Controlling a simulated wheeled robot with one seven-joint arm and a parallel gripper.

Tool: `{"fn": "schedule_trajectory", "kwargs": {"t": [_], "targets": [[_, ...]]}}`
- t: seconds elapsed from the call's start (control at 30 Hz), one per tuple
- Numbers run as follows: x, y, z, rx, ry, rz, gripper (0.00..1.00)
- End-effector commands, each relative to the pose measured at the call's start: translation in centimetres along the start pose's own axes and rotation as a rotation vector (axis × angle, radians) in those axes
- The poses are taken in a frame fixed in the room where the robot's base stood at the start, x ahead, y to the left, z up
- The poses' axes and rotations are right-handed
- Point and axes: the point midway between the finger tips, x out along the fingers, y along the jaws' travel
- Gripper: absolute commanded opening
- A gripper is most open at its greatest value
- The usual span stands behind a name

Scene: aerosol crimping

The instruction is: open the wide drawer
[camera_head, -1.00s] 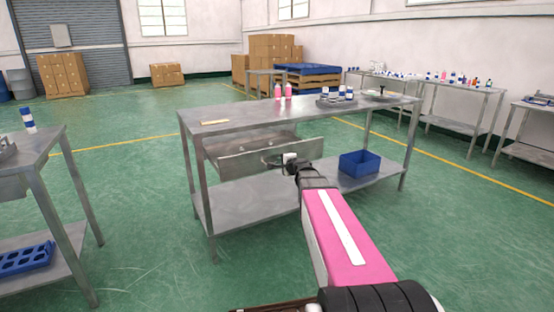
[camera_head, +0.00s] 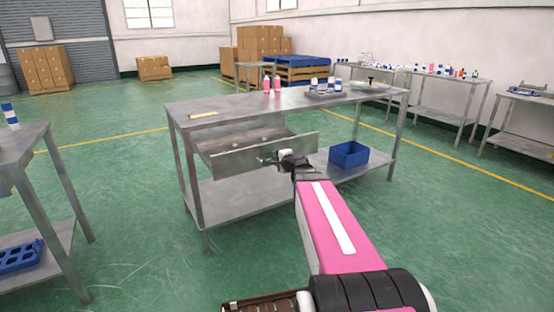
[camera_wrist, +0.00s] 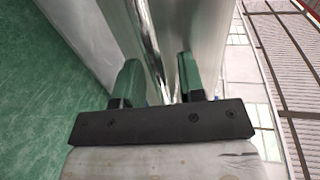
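The wide drawer (camera_head: 240,162) is a grey metal drawer under the top of the middle steel table (camera_head: 300,103). It stands pulled out toward me, and its inside shows behind the front panel. My gripper (camera_head: 272,161) is at the right half of the drawer front, at its handle. In the wrist view, the two dark green fingers (camera_wrist: 158,85) stand a little apart on either side of a shiny metal bar, the handle (camera_wrist: 150,45). The exact finger contact is hard to see.
A blue bin (camera_head: 349,153) stands on the lower shelf, right of my arm. Pink bottles (camera_head: 272,84) and a tray of bottles (camera_head: 323,92) stand on the tabletop. Another table (camera_head: 25,150) is at the left. The green floor before the drawer is free.

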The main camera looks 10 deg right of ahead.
Motion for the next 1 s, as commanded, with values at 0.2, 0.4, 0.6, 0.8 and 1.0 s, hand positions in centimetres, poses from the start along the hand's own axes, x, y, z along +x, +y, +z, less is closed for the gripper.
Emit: {"fn": "schedule_trajectory", "kwargs": {"t": [0.2,0.4,0.6,0.8,1.0], "targets": [[-0.5,0.0,0.1,0.000,0.000,0.000,0.37],[-2.9,0.0,0.1,0.000,0.001,0.000,0.37],[-6.6,0.0,0.2,0.001,0.001,0.000,0.37],[-9.9,0.0,0.1,0.000,0.001,0.000,0.37],[-10.9,0.0,0.0,0.000,0.000,0.000,0.37]]}}
